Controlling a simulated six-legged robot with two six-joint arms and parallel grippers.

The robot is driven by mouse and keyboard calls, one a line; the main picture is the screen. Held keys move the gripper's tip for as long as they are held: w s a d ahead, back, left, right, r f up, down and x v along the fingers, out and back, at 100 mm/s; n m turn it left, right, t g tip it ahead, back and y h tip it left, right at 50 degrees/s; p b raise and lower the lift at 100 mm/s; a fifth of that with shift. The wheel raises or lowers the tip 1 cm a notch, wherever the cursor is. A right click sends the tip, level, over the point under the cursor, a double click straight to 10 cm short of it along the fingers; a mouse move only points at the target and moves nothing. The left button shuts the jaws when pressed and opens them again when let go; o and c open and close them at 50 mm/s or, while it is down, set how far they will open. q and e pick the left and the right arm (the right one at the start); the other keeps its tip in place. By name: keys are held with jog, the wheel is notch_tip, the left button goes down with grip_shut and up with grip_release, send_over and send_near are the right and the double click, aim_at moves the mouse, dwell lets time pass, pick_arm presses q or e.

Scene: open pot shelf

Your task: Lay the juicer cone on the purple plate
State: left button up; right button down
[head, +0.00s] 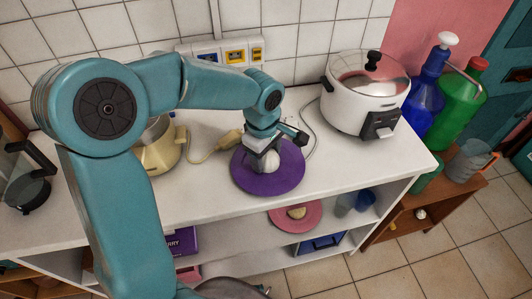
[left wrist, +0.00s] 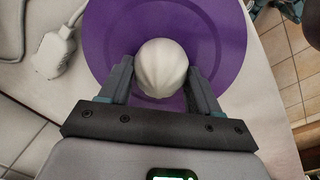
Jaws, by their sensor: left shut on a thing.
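The juicer cone (head: 268,163) is a white ribbed dome. It is at the purple plate (head: 254,181), which lies on the white counter top. My left gripper (head: 264,155) comes down over the plate and is shut on the cone. In the left wrist view the cone (left wrist: 162,68) sits between the two fingers of the gripper (left wrist: 162,85), with the purple plate (left wrist: 221,40) behind it. I cannot tell whether the cone touches the plate. My right gripper is not in view.
A white rice cooker (head: 364,95) stands right of the plate. A cream pot (head: 160,148) stands to the left, with a beige plug and cord (head: 229,140) between. A pink plate (head: 293,222) with a pale item is on the shelf below. Blue (head: 424,90) and green (head: 461,95) bottles stand far right.

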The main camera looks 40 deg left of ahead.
pick_arm(q)
jog(key=o, duration=1)
jog(key=shift+w+f, duration=0.1)
jog(key=shift+o, duration=0.2)
jog(key=shift+r+p, duration=0.35)
jog(key=shift+p, duration=0.05)
notch_tip(320, 180, up, 12)
jog(key=s, duration=0.1)
jog(key=shift+f+p, duration=0.15)
jog(key=shift+p, duration=0.3)
jog(key=shift+s, duration=0.1)
